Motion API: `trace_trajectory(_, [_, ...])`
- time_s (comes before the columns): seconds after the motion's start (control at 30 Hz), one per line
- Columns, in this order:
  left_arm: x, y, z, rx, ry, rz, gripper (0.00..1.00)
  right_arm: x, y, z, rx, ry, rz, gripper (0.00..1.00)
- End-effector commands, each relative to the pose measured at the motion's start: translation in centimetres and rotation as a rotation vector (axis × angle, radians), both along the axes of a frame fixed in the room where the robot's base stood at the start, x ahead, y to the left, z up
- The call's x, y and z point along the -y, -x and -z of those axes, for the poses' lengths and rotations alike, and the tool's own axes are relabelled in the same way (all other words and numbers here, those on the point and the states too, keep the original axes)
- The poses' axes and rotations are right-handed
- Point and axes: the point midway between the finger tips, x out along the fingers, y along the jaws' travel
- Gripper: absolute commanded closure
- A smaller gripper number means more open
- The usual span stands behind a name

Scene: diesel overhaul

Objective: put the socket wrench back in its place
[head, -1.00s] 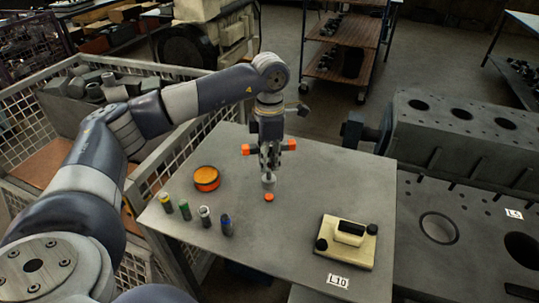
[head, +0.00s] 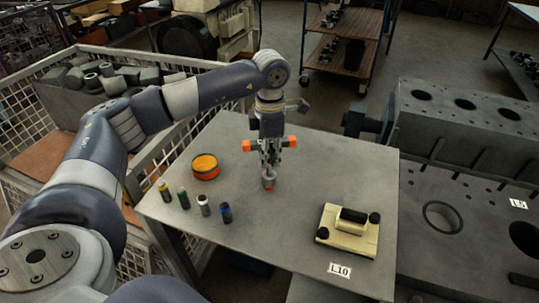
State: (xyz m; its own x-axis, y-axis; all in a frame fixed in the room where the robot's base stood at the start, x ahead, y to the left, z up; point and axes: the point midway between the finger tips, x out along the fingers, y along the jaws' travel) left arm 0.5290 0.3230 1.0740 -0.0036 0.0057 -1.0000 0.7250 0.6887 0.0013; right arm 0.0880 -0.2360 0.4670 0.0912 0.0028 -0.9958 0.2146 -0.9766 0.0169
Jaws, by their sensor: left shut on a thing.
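My left gripper (head: 269,160) points straight down over the grey table. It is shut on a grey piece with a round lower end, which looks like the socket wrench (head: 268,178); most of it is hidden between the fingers. The wrench's lower end is right at a small orange disc (head: 268,188) on the table and covers most of it. I cannot tell whether they touch. My right gripper is not in view.
An orange tin (head: 206,167) and several small cylinders, one of them blue-topped (head: 226,213), stand left on the table (head: 290,235). A cream block with black knobs (head: 345,238) sits right, behind an L10 label. A grey engine block (head: 465,120) stands further right.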

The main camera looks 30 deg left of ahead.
Motion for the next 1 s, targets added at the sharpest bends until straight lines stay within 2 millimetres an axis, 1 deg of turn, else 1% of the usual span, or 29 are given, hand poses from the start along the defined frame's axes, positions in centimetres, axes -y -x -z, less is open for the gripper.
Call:
trace_trajectory(0.17, [0.0, 0.0, 0.1, 0.001, 0.000, 0.000, 1.00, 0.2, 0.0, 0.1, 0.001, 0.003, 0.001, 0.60])
trace_trajectory(0.77, [0.0, 0.0, 2.4, 0.001, 0.001, 0.000, 1.00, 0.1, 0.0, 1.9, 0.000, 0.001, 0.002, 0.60])
trace_trajectory(0.8, [0.0, 0.0, 2.3, 0.002, 0.001, 0.000, 0.80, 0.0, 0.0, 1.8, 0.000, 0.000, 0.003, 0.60])
trace_trajectory(0.87, [0.0, 0.0, 2.2, 0.001, 0.001, 0.000, 0.67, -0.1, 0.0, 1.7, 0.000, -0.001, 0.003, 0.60])
trace_trajectory(0.9, [0.0, 0.0, 2.3, 0.001, 0.001, 0.000, 0.62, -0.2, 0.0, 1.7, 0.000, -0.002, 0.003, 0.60])
trace_trajectory(1.0, [0.0, 0.0, 2.3, 0.001, 0.001, 0.000, 0.62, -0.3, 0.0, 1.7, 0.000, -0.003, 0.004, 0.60])
